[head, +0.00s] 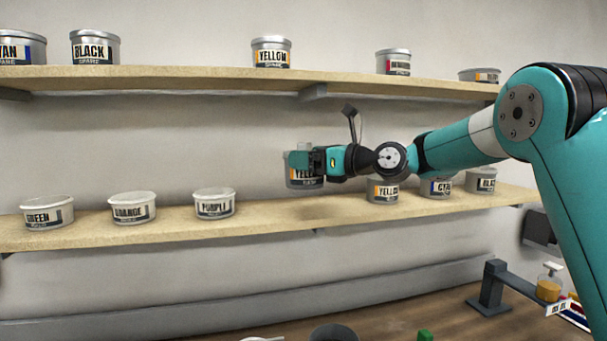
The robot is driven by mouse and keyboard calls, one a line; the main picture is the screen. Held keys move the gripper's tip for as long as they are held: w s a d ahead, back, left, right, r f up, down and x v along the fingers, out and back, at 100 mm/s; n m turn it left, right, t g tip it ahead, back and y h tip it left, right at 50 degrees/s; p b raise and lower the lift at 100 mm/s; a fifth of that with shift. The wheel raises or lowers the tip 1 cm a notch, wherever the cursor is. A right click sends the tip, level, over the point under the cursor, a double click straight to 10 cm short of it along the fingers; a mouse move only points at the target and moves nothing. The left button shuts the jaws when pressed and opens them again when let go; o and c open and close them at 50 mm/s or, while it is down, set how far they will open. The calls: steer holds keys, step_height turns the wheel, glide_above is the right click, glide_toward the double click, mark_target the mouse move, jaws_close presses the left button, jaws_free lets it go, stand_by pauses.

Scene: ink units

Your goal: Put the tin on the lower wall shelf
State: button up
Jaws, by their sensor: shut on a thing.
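My gripper (314,161) is shut on a grey yellow-labelled tin (303,182) in the head view. The tin is upright, and its upper right part is hidden by the gripper. It appears above the lower wall shelf (270,217), in front of the gap between the purple tin (214,203) and another yellow tin (382,192). I cannot tell for sure whether the held tin touches the shelf; a soft shadow lies on the board below it.
The lower shelf also holds green (47,213), orange (132,208), cyan (436,188) and black (481,181) tins. The upper shelf (200,78) with spare tins runs above. My arm crosses the right side. A workbench (400,312) lies below.

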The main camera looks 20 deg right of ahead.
steer(key=w, duration=0.1)
steer(key=w+p, duration=0.1)
steer(key=w, duration=0.1)
steer(key=shift+w+r, duration=0.25)
steer(key=shift+w, duration=0.1)
steer(key=shift+w+f+p, duration=0.25)
steer(key=shift+f, duration=0.25)
steer(key=shift+w+f+p, duration=0.2)
steer(key=shift+f+p, duration=0.05)
steer(key=shift+f, duration=0.25)
step_height(320, 180, down, 5)
steer(key=shift+r+p, duration=0.15)
steer(key=shift+p, duration=0.65)
steer(key=shift+w+p, duration=0.1)
steer(key=shift+p, duration=0.3)
steer(key=shift+a+f, duration=0.1)
steer(key=shift+f, duration=0.25)
